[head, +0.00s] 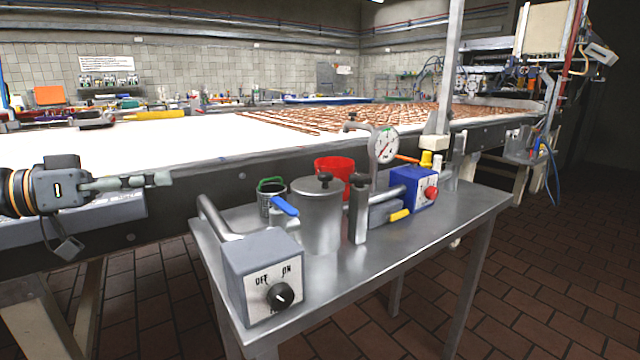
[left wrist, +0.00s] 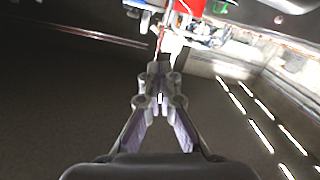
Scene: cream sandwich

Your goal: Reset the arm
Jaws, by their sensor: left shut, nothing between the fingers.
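My left gripper (head: 162,179) comes in from the left in the head view, in front of the long white-topped table (head: 150,150). Its fingers point right and are closed together with nothing between them. It is apart from the metal side table and the things on it. In the left wrist view the left gripper (left wrist: 160,70) shows its two fingers meeting at the tips. My right gripper does not show in either view.
A metal side table (head: 440,225) holds a grey OFF/ON switch box (head: 262,262), a steel canister (head: 318,215), a red cup (head: 335,168), a pressure gauge (head: 384,145) and a blue box with a red button (head: 408,186). Rows of brown pieces (head: 330,118) cover the long table's far part.

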